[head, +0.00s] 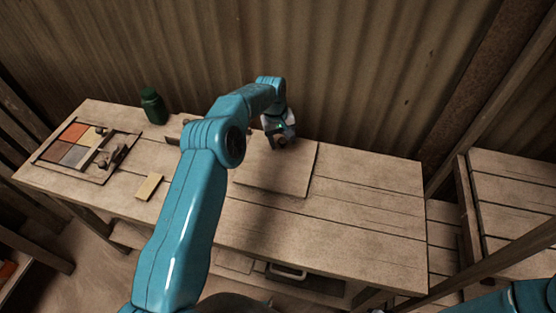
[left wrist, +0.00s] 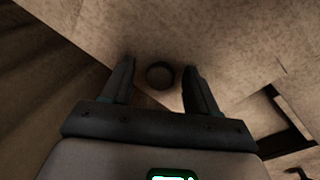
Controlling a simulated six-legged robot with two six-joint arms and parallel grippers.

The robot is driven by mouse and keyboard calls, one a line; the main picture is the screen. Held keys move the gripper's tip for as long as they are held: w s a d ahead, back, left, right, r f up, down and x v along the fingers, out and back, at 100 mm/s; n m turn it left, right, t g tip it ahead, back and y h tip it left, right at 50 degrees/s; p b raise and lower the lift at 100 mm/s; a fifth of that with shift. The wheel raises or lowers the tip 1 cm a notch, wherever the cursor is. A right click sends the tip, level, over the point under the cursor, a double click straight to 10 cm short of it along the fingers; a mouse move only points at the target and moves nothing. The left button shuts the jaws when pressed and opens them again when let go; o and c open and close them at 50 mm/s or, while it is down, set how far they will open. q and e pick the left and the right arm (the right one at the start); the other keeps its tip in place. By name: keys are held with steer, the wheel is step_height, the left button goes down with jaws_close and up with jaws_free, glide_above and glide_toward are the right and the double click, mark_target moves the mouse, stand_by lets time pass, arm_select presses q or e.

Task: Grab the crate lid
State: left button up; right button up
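The crate lid looks to be the flat square wooden board (head: 282,176) in the middle of the workbench; whether a crate is under it is hidden. A dark round knob (left wrist: 160,75) shows on the pale wooden surface (left wrist: 220,35) in the left wrist view. My left gripper (head: 280,142) is over the board's far part. In the left wrist view its two fingers (left wrist: 160,68) are apart, one on each side of the knob, with gaps between. It holds nothing. My right gripper is not in view; only a piece of my right arm shows at bottom right.
A green jar (head: 153,106) stands at the bench's back left. A framed panel (head: 101,178) with coloured tiles lies at the left end, and a small pale block (head: 149,187) near it. The bench (head: 365,215) is clear right of the board. Another slatted table (head: 515,185) stands right.

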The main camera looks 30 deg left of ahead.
arm_select(q)
jaws_close()
steer(key=shift+r, duration=0.1)
